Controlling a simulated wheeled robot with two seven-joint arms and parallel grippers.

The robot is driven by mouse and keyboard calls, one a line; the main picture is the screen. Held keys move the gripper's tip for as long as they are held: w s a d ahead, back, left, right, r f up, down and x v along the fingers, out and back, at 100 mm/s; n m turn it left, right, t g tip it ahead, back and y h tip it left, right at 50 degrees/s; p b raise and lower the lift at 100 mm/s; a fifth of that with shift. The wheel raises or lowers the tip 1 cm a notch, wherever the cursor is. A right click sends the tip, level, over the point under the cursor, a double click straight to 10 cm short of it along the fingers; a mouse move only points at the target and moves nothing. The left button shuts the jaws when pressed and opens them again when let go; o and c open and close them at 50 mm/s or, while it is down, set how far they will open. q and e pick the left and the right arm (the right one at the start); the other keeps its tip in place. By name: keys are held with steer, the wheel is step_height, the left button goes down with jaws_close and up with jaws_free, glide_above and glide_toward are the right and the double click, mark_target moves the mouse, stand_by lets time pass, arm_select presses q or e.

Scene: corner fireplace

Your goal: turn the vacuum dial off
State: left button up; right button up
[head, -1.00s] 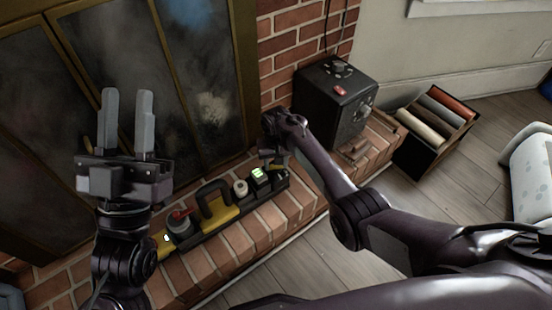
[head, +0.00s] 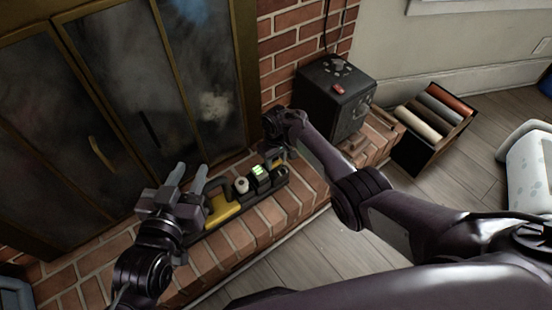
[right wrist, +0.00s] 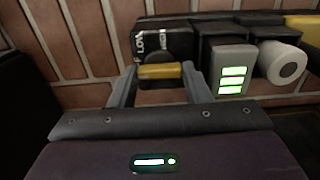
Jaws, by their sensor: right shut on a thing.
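In the head view my right gripper (head: 273,155) is at the right end of the long black tool unit (head: 272,205), and the dial is hidden there. My left gripper (head: 188,180) is open and empty, above the unit's left part, which it hides.
A green-lit block (head: 258,171), a white roll (head: 241,185) and a yellow handle (head: 225,212) sit along the unit on the brick hearth (head: 245,237). A black box (head: 335,95) and a crate (head: 432,125) stand to the right. Glass fireplace doors (head: 120,100) are behind.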

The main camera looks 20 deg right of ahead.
mark_target(276, 162)
stand_by(0.4)
steer(key=o, duration=1)
step_height(276, 162, up, 3)
steer(key=shift+f+p, duration=0.15)
steer(key=shift+p, duration=0.75)
step_height(276, 162, up, 3)
steer(key=shift+f+p, duration=0.1)
steer(key=shift+p, duration=0.7)
steer(key=shift+r+p, duration=0.35)
steer(key=shift+r, duration=0.3)
arm_select(q)
steer(key=s+a+f+g+y, duration=0.4)
steer(key=s+f+g, duration=0.6)
steer(key=f, duration=0.4)
steer(key=shift+s+a+f, duration=0.4)
steer(key=shift+s+a, duration=0.05)
steer(key=shift+s, duration=0.4)
arm_select(e)
steer(key=shift+r, duration=0.5)
